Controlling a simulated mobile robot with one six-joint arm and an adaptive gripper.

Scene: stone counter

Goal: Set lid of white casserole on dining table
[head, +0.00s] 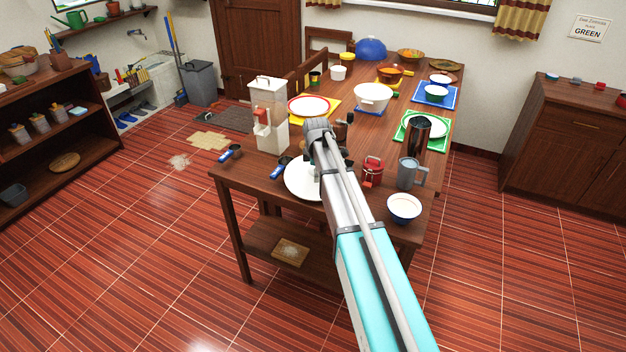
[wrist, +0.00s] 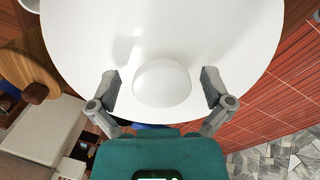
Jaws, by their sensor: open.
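The white lid (wrist: 215,30) fills most of the wrist view, a wide smooth disc with a rounded white knob (wrist: 161,84). My gripper (wrist: 160,78) is open, with one finger on each side of the knob and a visible gap to each. In the head view the lid (head: 298,181) is at the near left edge of the dining table (head: 345,150), partly hidden behind my arm. The fingertips are hidden there too. The white casserole (head: 373,99), with side handles, stands farther back on the table and looks uncovered.
A red canister (head: 372,172), grey pitcher (head: 409,173), dark cylinder (head: 418,136) and blue-white bowl (head: 404,208) stand to the right. Plates on coloured mats lie farther back.

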